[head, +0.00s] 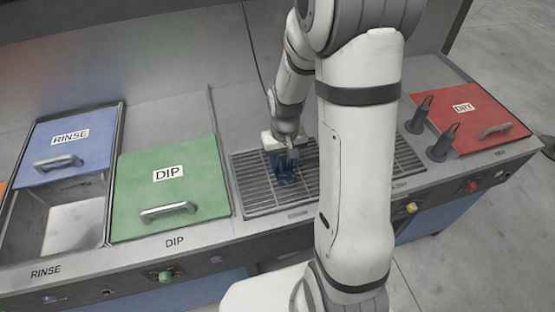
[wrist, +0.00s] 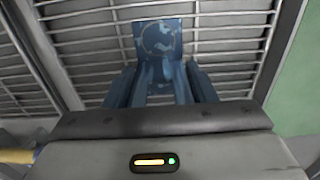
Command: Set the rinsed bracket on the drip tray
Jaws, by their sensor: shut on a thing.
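The blue bracket (head: 286,172) is in my gripper (head: 285,158), over the left part of the drip tray (head: 262,207), a metal grate in the middle of the counter. In the wrist view the bracket (wrist: 158,38) shows a flat, patchy blue plate, with the grate's bars (wrist: 85,47) behind it. My gripper (wrist: 160,80) is shut on the bracket, one finger at each side. I cannot tell whether the bracket touches the grate or hangs just above it. My arm hides the middle of the tray in the head view.
The blue RINSE lid (head: 62,150) is pushed back, leaving the rinse tank (head: 70,225) open in front. The green DIP lid (head: 168,190) is closed beside the tray's left. Two dark upright posts (head: 440,143) stand between the tray and the closed red lid (head: 468,118).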

